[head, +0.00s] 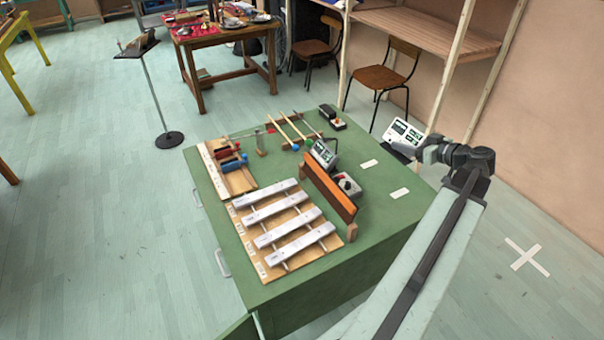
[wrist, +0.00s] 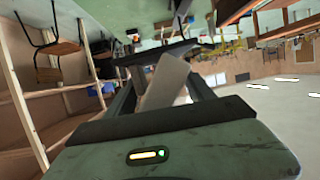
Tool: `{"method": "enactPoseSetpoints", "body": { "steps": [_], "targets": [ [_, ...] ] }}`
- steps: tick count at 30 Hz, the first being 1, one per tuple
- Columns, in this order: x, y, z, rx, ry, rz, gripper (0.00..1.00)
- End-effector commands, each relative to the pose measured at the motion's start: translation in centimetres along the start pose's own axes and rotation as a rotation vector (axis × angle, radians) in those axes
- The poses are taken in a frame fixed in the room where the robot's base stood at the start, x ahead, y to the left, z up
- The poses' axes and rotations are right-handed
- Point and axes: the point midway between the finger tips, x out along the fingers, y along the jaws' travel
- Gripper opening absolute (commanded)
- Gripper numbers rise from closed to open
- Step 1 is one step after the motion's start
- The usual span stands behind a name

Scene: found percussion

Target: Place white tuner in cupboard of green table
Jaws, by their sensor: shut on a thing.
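The white tuner (head: 404,132), a small box with a dark display, is held up beyond the right edge of the green table (head: 385,215). My gripper (head: 418,150) is shut on it. In the wrist view the tuner (wrist: 166,80) shows as a pale, tilted slab between the dark fingers. The green table is a cabinet with handles (head: 222,262) on its left side. A green panel (head: 240,328) juts out at its lower front, seemingly an open door. The cupboard's inside is hidden from the head camera.
The tabletop holds a metal-bar xylophone (head: 285,228), a wooden rail (head: 328,193), a grey-green meter (head: 323,153), mallets and small boxes. Wooden shelving (head: 440,30) and chairs (head: 385,78) stand behind. A music stand (head: 150,85) is at back left. Floor at left is clear.

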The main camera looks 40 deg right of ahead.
Motion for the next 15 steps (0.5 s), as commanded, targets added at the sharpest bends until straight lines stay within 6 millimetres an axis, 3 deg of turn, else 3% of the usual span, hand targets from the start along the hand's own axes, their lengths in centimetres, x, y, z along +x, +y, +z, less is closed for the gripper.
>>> {"method": "enactPoseSetpoints", "body": {
  "steps": [9,12,15],
  "targets": [
    [14.7,-0.8,-2.4,0.017,0.0,-0.006,0.04],
    [18.1,-1.6,-3.3,0.023,0.002,-0.002,0.04],
    [19.8,-2.1,-3.8,0.027,0.005,0.001,0.04]
  ]
}}
